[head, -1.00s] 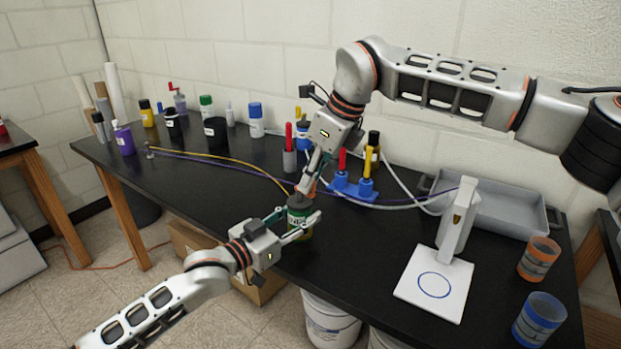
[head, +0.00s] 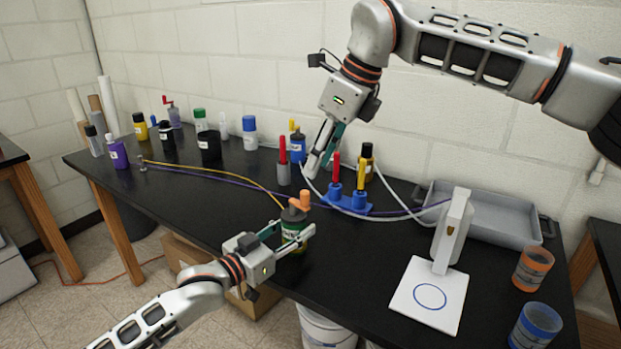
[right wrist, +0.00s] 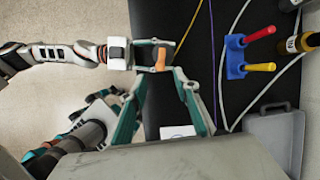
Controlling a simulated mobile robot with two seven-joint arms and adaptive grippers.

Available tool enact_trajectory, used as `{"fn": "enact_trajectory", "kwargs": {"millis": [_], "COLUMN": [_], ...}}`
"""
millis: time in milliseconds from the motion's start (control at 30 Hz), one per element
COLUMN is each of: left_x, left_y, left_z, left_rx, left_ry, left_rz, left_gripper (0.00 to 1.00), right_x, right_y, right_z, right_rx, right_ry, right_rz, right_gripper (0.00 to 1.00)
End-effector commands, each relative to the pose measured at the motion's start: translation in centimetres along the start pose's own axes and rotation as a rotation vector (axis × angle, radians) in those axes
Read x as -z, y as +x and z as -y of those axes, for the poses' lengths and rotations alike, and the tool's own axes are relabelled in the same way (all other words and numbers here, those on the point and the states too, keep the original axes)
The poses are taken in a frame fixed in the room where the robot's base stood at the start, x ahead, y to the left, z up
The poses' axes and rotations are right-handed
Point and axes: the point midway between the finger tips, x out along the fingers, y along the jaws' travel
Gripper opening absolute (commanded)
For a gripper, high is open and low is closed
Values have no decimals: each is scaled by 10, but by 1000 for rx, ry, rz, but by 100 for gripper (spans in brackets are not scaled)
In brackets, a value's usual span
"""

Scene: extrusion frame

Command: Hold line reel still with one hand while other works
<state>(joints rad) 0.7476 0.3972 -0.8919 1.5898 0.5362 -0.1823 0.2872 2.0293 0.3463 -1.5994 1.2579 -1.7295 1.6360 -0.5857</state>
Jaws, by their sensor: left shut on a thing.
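The line reel (head: 294,224), a dark and green cylinder with an orange crank (head: 299,202) on top, stands upright near the table's front edge. My left gripper (head: 293,236) is shut around its body from the left front. In the right wrist view, the orange crank (right wrist: 159,57) and the left gripper (right wrist: 152,55) show beyond my right fingers. My right gripper (head: 322,160) is above and behind the reel, apart from it. Its fingers stand apart with nothing between them in the right wrist view (right wrist: 163,85). A yellow line (head: 232,178) runs left from the reel.
A blue stand (head: 345,203) with red and yellow tools is right of the reel. A white stand (head: 450,235), a grey tray (head: 500,220) and two cups (head: 534,268) lie farther right. Several bottles fill the back left. A purple cord (head: 225,178) crosses the table.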

Motion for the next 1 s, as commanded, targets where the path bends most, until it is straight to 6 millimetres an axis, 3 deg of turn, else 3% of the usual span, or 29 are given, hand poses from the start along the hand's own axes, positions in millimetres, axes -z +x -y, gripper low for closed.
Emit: {"fn": "enact_trajectory", "kwargs": {"millis": [100,300,1000], "left_x": [0,0,0], "left_y": [0,0,0], "left_z": [0,0,0], "left_rx": [0,0,0], "left_ry": [0,0,0], "left_rz": [0,0,0], "left_gripper": [14,14,14], "right_x": [0,0,-1], "right_y": [-18,-30,-30], "right_z": [0,0,-2], "right_rx": [1,-1,5], "right_ry": [0,0,18], "right_rz": [1,0,-6], "right_gripper": [31,31,31]}}
